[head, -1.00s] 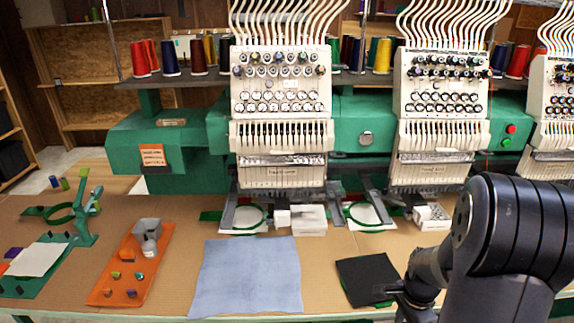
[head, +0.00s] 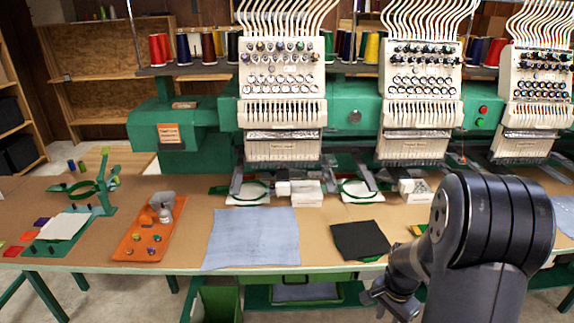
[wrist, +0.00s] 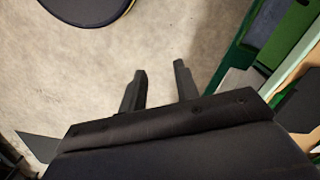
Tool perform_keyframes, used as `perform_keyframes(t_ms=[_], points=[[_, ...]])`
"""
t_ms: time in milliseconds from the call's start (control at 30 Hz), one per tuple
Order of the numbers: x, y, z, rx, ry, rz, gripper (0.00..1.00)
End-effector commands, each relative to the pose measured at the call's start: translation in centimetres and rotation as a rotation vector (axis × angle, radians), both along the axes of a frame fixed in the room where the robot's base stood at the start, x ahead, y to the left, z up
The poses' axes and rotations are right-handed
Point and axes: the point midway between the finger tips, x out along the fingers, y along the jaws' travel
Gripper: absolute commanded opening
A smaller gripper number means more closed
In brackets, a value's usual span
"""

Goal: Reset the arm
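My gripper (head: 392,303) is at the lower right of the head view, in front of the table's front edge and below the tabletop. In the wrist view my gripper (wrist: 160,75) shows two dark fingers standing apart with bare concrete floor between them. It is open and holds nothing. My dark arm covers the right part of the head view and hides some of the table behind it.
The table (head: 190,258) holds a blue cloth (head: 252,238), a black cloth (head: 360,240) and an orange tray (head: 135,250) with small parts. Green embroidery machines (head: 160,122) stand behind. A green bin (head: 215,302) is under the table.

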Motion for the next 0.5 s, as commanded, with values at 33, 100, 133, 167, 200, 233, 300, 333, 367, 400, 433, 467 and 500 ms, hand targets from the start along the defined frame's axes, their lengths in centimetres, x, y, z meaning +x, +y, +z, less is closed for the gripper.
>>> perform_keyframes(t_ms=[33,100,133,167,200,233,300,333,367,400,433,467,500], points=[[0.4,0.6,-0.5,-0.001,0.001,0.056,0.3],[0.8,1.3,-1.0,-0.001,0.0,0.132,0.3],[1.0,1.5,-1.1,-0.001,0.0,0.164,0.3],[1.2,1.8,-1.3,-0.001,0.001,0.196,0.3],[1.4,2.2,-1.5,-0.001,0.001,0.235,0.3],[1.5,2.4,-1.7,-0.002,0.001,0.263,0.3],[1.8,3.0,-2.0,-0.002,0.001,0.322,0.3],[1.9,3.2,-2.1,-0.002,0.001,0.345,0.3],[2.0,3.4,-2.2,-0.002,0.001,0.364,0.3],[2.2,3.6,-2.3,-0.002,0.001,0.388,0.3],[2.2,3.7,-2.4,-0.002,0.001,0.402,0.3],[2.3,3.8,-2.4,-0.002,0.001,0.415,0.3],[2.4,4.0,-2.5,-0.002,0.001,0.43,0.3]])
